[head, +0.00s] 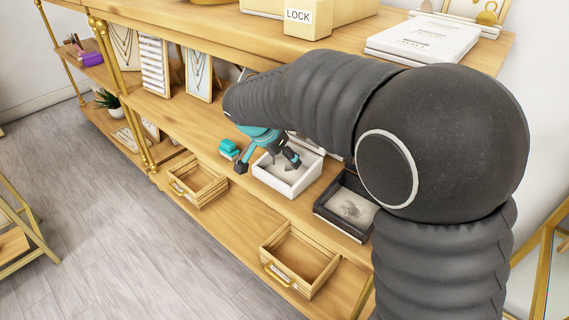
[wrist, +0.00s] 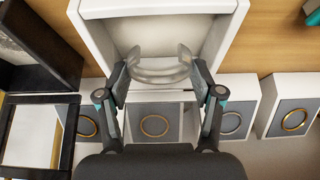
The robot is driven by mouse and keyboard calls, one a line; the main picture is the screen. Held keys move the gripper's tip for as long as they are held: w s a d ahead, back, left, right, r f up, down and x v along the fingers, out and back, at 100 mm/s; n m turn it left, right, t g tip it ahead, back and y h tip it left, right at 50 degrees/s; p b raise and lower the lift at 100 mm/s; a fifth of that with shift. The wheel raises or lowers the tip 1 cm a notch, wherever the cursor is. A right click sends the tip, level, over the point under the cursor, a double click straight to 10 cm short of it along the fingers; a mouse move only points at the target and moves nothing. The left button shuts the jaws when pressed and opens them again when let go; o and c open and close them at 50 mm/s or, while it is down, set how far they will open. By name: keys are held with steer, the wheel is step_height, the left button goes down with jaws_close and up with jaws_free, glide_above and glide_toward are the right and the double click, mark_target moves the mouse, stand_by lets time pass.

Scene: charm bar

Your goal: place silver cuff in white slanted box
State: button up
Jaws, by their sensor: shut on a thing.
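The silver cuff (wrist: 158,74) is a pale, translucent-looking curved band in the wrist view. My gripper (wrist: 157,68) is shut on it, with one finger at each end of the band. The white slanted box (wrist: 90,30) lies behind the cuff in the wrist view, and the cuff overlaps its open inside. In the head view the white box (head: 287,186) sits on the middle shelf with a grey inside. My gripper (head: 268,160) is at this box, one finger over its inside and one near its left edge. I cannot tell whether the cuff touches the box.
A black box (head: 348,207) stands right of the white box. A teal item (head: 229,149) lies to its left. Two open wooden drawers (head: 197,185) (head: 300,262) jut out in front. Small ring displays (wrist: 293,104) line up beside the box in the wrist view.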

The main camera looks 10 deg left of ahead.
mark_target(284, 175)
steer(key=shift+w+f, duration=0.1)
steer(key=shift+f, duration=1.65)
steer(key=shift+f, duration=0.15)
steer(key=o, duration=1.1)
steer(key=shift+o, duration=0.2)
steer(key=shift+r, duration=0.25)
steer(key=v, duration=1.2)
steer(key=shift+f, duration=0.1)
